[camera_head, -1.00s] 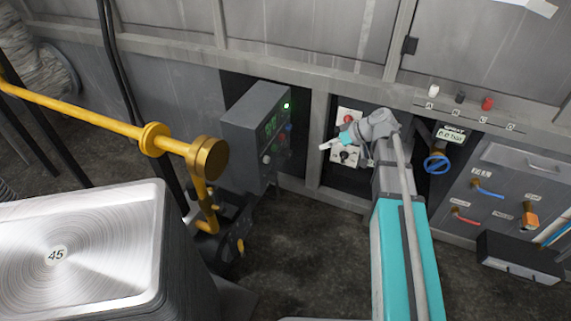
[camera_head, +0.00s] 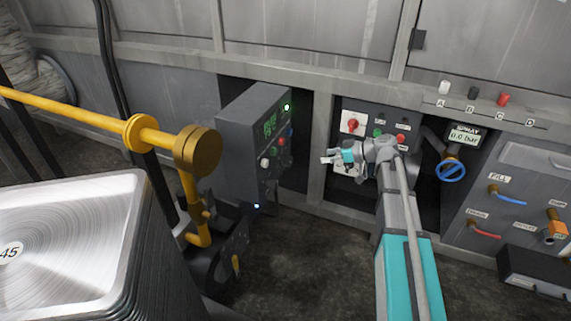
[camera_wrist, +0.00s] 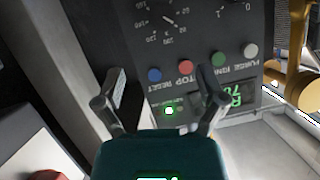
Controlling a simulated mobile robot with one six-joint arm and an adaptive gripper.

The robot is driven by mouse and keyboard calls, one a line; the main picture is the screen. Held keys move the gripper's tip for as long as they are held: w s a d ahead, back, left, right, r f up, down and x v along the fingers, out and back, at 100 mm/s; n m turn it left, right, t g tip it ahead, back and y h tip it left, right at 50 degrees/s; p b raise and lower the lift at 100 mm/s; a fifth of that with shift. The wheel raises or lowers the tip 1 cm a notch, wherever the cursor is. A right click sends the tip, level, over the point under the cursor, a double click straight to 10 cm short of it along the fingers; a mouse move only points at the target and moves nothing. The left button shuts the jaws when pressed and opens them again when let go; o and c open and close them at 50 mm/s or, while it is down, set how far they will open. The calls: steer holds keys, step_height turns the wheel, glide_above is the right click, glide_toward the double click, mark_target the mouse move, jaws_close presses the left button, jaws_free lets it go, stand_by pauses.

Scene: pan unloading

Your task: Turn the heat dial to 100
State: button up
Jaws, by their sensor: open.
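The heat dial (camera_wrist: 168,20) is on a dark panel at the top of the wrist view, upside down, ringed by pale numbers up to at least 160. I cannot read its setting surely. In the head view the grey control box (camera_head: 245,140) stands left of my gripper (camera_head: 338,158), which is in front of another switch panel. The dial cannot be made out there. In the wrist view my gripper (camera_wrist: 161,76) is open and empty, its two fingers apart in front of the panel's lower part, below the dial.
Blue (camera_wrist: 155,74), red (camera_wrist: 186,67), green (camera_wrist: 218,59) and white buttons sit beside the dial, with a green display (camera_wrist: 237,97) near them. A yellow pipe (camera_head: 90,115) and stacked pans (camera_head: 120,260) stand left.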

mark_target(292, 160)
steer(key=shift+a, duration=0.1)
steer(key=b+x, duration=0.5)
steer(key=x, duration=0.8)
steer(key=shift+a+f, duration=0.15)
steer(key=shift+a, duration=0.1)
steer(key=shift+c, duration=0.3)
